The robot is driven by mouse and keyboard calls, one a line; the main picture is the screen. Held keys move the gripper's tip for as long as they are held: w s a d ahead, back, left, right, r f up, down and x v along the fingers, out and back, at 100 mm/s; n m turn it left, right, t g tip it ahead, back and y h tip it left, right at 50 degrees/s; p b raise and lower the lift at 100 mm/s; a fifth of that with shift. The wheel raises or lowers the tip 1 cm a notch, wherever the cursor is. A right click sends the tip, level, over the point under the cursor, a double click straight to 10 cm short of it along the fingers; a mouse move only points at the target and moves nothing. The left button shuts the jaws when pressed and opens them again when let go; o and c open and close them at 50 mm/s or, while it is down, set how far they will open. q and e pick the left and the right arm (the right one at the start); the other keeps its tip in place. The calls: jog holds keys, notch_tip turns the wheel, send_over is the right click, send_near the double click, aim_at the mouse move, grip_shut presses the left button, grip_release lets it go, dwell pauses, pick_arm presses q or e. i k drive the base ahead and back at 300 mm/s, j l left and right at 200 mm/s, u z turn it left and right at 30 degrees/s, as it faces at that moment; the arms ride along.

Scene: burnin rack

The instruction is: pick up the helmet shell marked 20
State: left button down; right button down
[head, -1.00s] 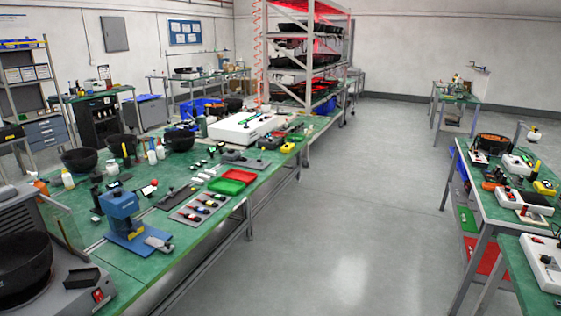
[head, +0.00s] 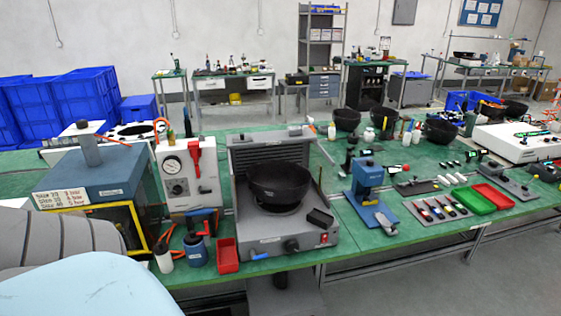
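Several dark bowl-shaped shells are in the head view. One black shell (head: 280,182) sits open side up on a grey bench machine (head: 284,238) in the middle. Others stand on the green bench behind and to the right: one shell (head: 347,119), a second shell (head: 384,121), a third shell (head: 440,132) and one farther right (head: 516,109). No number 20 can be read on any of them. Neither gripper is in view.
A blue press (head: 366,185), red tray (head: 492,197) and green tray (head: 470,201) occupy the bench (head: 345,236). Blue crates (head: 88,95) are stacked at left. Floor (head: 420,290) at lower right is clear.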

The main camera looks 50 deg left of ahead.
aim_at(277, 182)
jog(key=u, duration=1.65)
jog(key=i+l+u, duration=0.1)
jog(key=u, duration=0.75)
jog(key=l+u, duration=0.35)
jog(key=l, duration=0.2)
jog(key=l+u, duration=0.3)
jog(key=l, duration=0.25)
